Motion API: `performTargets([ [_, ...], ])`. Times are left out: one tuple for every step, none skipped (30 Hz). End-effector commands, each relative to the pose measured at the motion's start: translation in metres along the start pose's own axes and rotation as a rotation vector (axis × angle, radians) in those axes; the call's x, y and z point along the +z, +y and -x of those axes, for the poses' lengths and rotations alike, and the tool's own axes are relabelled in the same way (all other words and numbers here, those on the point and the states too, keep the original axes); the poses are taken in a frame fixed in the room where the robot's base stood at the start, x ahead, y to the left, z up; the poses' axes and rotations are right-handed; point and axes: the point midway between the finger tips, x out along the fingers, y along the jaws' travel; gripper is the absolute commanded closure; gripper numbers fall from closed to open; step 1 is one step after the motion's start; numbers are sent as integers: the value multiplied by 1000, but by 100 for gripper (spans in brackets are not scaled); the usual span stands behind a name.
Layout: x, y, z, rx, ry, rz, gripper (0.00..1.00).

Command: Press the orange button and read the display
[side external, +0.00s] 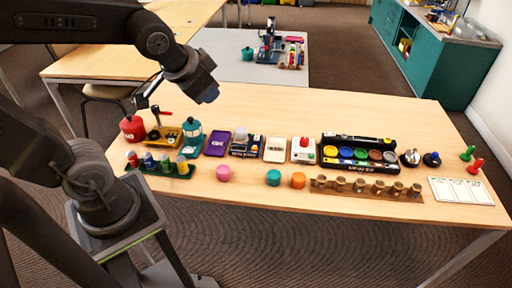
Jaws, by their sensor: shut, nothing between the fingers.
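An orange round button (298,180) stands on the light wood table near its front edge. A teal button (273,177) is just left of it, and a pink button (224,173) is farther left. I cannot tell which thing is the display; a pale flat panel (275,148) and a purple-framed panel (217,144) lie behind the buttons. My gripper (142,96) is small and partly hidden behind my wrist, above the table's left end. It is shut and empty, well to the left of the orange button and apart from it.
A row of small brown pieces (360,187) on a strip is right of the orange button. Behind are a white box with a red knob (303,150) and a black case with coloured discs (358,153). A red canister (133,129) and teal lantern (193,138) stand left.

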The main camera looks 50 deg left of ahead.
Motion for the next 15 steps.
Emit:
performTargets([
  [-11, -10, -16, -33, 6, -29, 100],
  [-18, -15, -23, -51, 17, -50, 100],
  [-25, -22, -34, -73, 30, -79, 100],
  [-31, -27, -42, -88, 40, -101, 100],
  [-36, -31, -50, -101, 49, -125, 100],
  [-44, -37, -62, -117, 64, -157, 100],
  [-49, -42, -70, -127, 73, -181, 100],
  [-53, -46, -79, -135, 83, -206, 100],
  [-58, -50, -91, -144, 93, -241, 100],
  [-62, -54, -100, -149, 103, -266, 100],
  [-66, -57, -110, -152, 112, -293, 100],
  [-70, -62, -122, -154, 126, -329, 100],
  [-72, -64, -132, -153, 134, -355, 100],
  [-75, -67, -142, -150, 144, -382, 100],
  [-77, -70, -155, -146, 156, -418, 100],
])
